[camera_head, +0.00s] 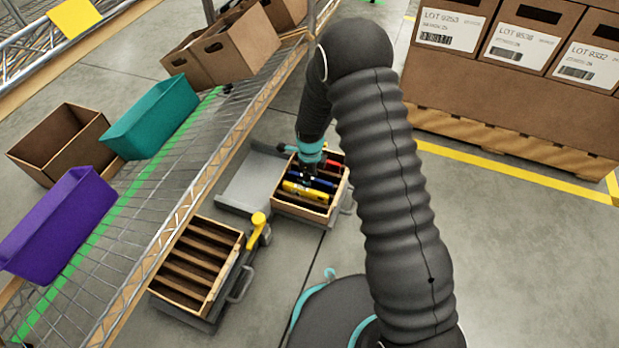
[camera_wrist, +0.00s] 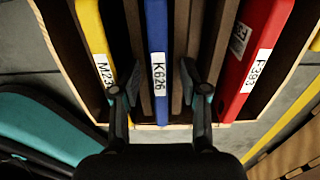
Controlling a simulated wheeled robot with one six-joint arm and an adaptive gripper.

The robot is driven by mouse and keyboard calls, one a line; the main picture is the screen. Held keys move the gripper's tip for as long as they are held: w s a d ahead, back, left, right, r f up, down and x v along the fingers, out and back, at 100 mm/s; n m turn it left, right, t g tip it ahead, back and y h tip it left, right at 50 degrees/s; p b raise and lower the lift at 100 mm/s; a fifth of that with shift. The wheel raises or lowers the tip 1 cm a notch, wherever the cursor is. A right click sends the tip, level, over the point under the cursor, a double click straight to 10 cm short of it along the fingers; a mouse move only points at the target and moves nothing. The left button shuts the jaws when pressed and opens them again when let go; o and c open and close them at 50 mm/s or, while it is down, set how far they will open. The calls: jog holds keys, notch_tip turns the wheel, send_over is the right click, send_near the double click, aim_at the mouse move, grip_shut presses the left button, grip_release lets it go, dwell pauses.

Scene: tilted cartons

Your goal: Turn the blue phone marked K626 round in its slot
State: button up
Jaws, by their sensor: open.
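The blue phone marked K626 (camera_wrist: 157,35) stands in a slot of a wooden slotted crate (camera_wrist: 142,126), its white label facing up in the wrist view. My gripper (camera_wrist: 161,82) is open, with one finger on each side of the blue phone and a visible gap to it on both sides. It holds nothing. In the head view my gripper (camera_head: 309,173) is over the crate (camera_head: 300,212), partly covering the blue phone. How high the fingertips are above the phone I cannot tell.
A yellow phone (camera_wrist: 91,28) stands left of the blue one and a red phone (camera_wrist: 265,35) right, with dividers between. In the head view an empty slotted crate (camera_head: 166,293) stands front left. A wire rack with purple (camera_head: 62,222) and teal (camera_head: 152,115) bins runs along the left.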

notch_tip(320, 180, up, 12)
dwell(0.6)
notch_tip(320, 180, up, 7)
jog(key=p, duration=0.4)
jog(key=shift+p, duration=0.35)
dwell(0.5)
